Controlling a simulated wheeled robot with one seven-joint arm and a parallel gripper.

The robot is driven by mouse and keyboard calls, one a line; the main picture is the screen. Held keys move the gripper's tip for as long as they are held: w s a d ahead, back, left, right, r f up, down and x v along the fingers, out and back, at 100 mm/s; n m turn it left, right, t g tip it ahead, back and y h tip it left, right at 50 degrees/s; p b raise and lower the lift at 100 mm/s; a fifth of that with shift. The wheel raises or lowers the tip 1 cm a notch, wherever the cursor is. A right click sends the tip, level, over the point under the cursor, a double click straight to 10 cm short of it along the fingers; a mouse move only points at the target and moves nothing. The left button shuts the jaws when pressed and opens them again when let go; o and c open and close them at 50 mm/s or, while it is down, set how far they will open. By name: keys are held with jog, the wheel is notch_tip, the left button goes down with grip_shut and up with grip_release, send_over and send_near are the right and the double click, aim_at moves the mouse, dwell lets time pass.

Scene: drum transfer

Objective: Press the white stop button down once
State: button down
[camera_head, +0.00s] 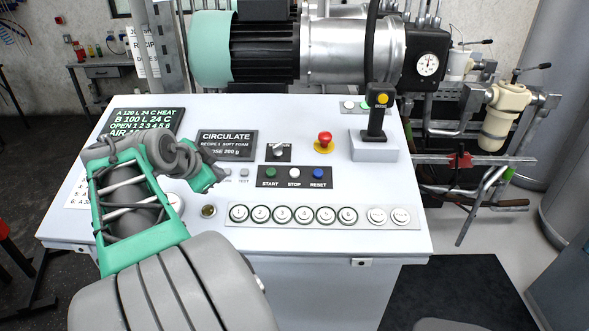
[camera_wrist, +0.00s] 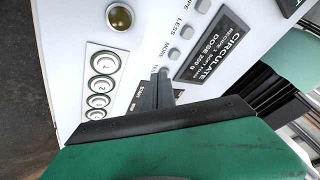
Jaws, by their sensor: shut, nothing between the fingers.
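The white stop button (camera_head: 294,173) sits on a black strip (camera_head: 293,184) of the sloped white console, between the green start button (camera_head: 270,172) and the blue reset button (camera_head: 318,173). My gripper (camera_head: 221,176) is left of this strip, apart from the stop button. In the wrist view my gripper (camera_wrist: 163,75) is shut with nothing in it, its narrow fingertips over the panel. Part of the black strip (camera_wrist: 142,97) shows beside the fingers there; the stop button is hidden behind my gripper.
A red mushroom button (camera_head: 324,139) and a joystick box (camera_head: 373,146) stand behind and to the right. A row of round white buttons (camera_head: 306,215) lies in front. A CIRCULATE display (camera_head: 227,144) is behind my gripper. A motor and pump (camera_head: 300,45) rise behind the console.

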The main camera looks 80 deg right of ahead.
aim_at(295, 173)
jog(key=s+d+r+m+g, duration=0.2)
jog(key=s+d+r+m, duration=0.1)
jog(key=s, duration=0.5)
jog(key=s+d+r+m+g, duration=0.3)
jog(key=s+d+m, duration=0.2)
jog(key=s+m, duration=0.2)
jog(key=shift+s+d+g+h+p, duration=0.3)
jog(key=shift+s+h+p, duration=0.1)
jog(key=shift+s, duration=0.15)
jog(key=f+b, duration=0.1)
jog(key=f, duration=0.1)
jog(key=d+f+b, duration=0.1)
jog(key=f, duration=0.2)
jog(key=d+f, duration=0.1)
jog(key=f, duration=0.1)
jog(key=shift+w+d+f+b, duration=0.2)
jog(key=shift+w+b, duration=0.1)
jog(key=shift+b, duration=0.1)
jog(key=shift+w+d+f+b, duration=0.1)
jog(key=shift+d+f+b, duration=0.1)
jog(key=shift+f+b, duration=0.25)
jog(key=shift+d+f+b, duration=0.1)
jog(key=shift+f+b, duration=0.3)
jog(key=shift+b, duration=0.35)
